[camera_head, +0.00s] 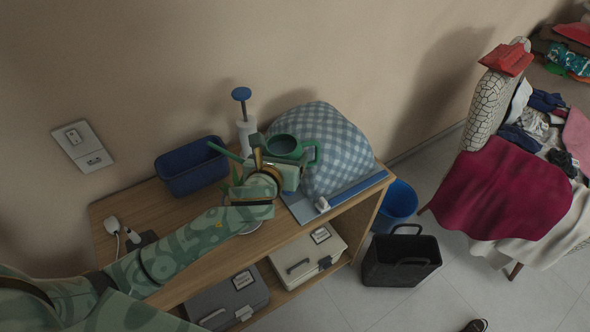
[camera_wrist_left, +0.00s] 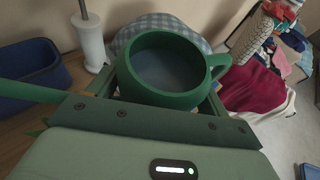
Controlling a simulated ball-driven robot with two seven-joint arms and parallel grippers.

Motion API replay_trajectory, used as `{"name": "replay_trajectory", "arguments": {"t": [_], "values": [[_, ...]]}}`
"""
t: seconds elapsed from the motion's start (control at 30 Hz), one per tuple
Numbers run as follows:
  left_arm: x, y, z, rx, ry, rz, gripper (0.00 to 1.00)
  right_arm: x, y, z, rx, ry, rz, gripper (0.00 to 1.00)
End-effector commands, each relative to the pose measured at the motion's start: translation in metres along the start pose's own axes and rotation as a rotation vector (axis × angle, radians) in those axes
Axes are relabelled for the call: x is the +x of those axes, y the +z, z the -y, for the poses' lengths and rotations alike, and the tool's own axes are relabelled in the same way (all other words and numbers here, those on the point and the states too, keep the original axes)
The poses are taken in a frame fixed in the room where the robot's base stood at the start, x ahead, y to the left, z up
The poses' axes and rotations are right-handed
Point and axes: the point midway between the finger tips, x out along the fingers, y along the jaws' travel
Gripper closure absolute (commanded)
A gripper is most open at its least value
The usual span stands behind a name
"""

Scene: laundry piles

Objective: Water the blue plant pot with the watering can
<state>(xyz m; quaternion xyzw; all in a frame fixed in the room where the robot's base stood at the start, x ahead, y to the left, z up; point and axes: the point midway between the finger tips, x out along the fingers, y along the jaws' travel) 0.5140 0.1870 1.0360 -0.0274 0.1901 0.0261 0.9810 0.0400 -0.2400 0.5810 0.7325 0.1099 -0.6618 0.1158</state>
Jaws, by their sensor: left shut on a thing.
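A green watering can (camera_head: 284,146) with a round open top is held in my left gripper (camera_head: 275,160), above the wooden shelf unit. In the left wrist view the can (camera_wrist_left: 167,70) sits between the fingers, its handle to the right and its long spout (camera_wrist_left: 30,91) pointing left. Green leaf tips (camera_head: 236,176) show beside my left gripper, and part of a white saucer shows below my arm. My arm hides most of that plant, so I cannot tell its pot's colour. A blue rectangular container (camera_head: 190,167) stands farther left on the shelf top. My right gripper is not in view.
A blue-and-white checked cushion-like bundle (camera_head: 335,140) lies right of the gripper, and a white dispenser with a blue top (camera_head: 245,125) stands behind. A dark basket (camera_head: 402,262) and blue bucket (camera_head: 398,203) are on the floor. A laundry-covered chair (camera_head: 500,190) stands right.

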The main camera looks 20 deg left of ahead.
Motion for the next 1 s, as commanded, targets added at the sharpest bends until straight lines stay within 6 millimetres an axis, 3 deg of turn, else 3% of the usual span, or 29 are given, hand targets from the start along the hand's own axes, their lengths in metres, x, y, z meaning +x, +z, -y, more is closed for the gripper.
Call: {"name": "replay_trajectory", "arguments": {"t": [0.1,0.23,0.4,0.8,1.0], "values": [[0.019,-0.039,0.021,-0.006,-0.036,-0.003,0.56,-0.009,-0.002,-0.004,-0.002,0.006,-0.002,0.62],[0.027,-0.066,0.035,0.001,-0.072,0.004,0.56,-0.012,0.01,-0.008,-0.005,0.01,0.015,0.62],[0.032,-0.081,0.039,-0.01,-0.09,0.013,0.56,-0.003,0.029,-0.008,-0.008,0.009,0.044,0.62],[0.046,-0.112,0.043,-0.098,-0.125,0.046,0.56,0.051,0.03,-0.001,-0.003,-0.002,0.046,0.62],[0.049,-0.12,0.044,-0.132,-0.139,0.061,0.56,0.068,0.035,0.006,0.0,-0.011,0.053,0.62]]}}
